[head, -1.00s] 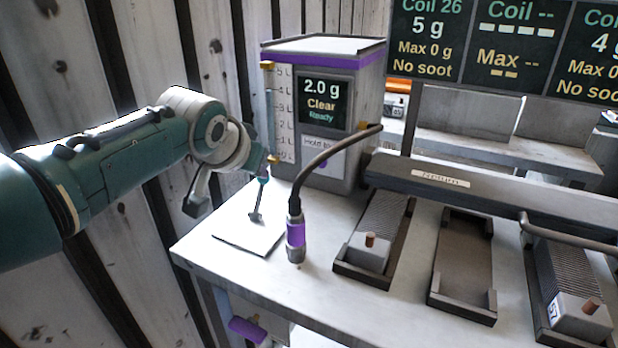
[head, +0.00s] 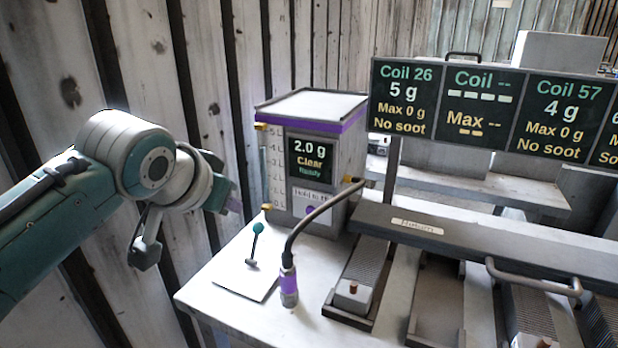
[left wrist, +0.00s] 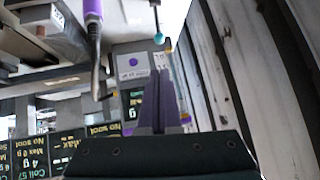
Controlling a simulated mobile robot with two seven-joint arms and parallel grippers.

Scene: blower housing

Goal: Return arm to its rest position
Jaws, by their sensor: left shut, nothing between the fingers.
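My left arm (head: 60,200) comes in from the left in the head view. Its gripper (head: 236,203) is left of the grey dispenser box and above the bench's left edge, apart from both. In the left wrist view the purple fingers (left wrist: 158,72) are together with nothing between them. My right gripper is in neither view.
The dispenser box (head: 350,172) reads "2.0 g Clear Ready". A teal-knobbed lever (head: 257,228) stands on a white plate (head: 262,285). A purple-collared hose nozzle (head: 288,281) stands beside it. Coil trays (head: 432,325) and coil screens (head: 402,98) are to the right. Slatted wall is behind my arm.

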